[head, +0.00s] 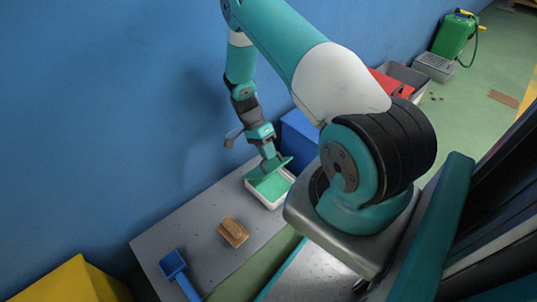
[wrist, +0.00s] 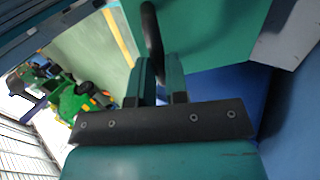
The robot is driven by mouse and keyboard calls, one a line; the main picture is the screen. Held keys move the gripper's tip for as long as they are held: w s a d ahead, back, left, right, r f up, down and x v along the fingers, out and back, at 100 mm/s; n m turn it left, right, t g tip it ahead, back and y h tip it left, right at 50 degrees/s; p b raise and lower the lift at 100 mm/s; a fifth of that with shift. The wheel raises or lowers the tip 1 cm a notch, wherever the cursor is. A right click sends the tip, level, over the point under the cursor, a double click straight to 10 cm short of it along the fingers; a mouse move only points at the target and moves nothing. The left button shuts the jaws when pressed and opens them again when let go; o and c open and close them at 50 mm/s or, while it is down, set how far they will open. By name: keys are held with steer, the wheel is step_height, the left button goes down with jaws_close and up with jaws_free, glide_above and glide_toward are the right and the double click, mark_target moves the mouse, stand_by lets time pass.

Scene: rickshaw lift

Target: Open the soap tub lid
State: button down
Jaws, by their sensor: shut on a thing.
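The soap tub (head: 267,203) is a low white box at the far right end of the grey bench, with green showing inside its rim. Its green lid (head: 281,164) appears tilted above the tub at the back; part of it is hidden by my gripper. My gripper (head: 268,163) reaches down over the tub. In the wrist view, my gripper (wrist: 155,83) is shut on a dark, loop-like handle (wrist: 151,32) beside the green lid panel (wrist: 205,30). The handle's join to the lid is not clear.
On the grey bench (head: 200,215) lie a brown brush (head: 232,232) and a blue scoop (head: 173,265). A blue box (head: 299,134) stands behind the tub, near the blue wall. A yellow block (head: 70,284) is at lower left. A green sprayer (head: 453,38) stands far right.

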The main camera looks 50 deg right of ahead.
steer(key=shift+w+d+f, duration=0.15)
steer(key=shift+w, duration=1.2)
steer(key=c, duration=1.1)
jaws_free()
step_height(320, 180, up, 20)
steer(key=p, duration=0.5)
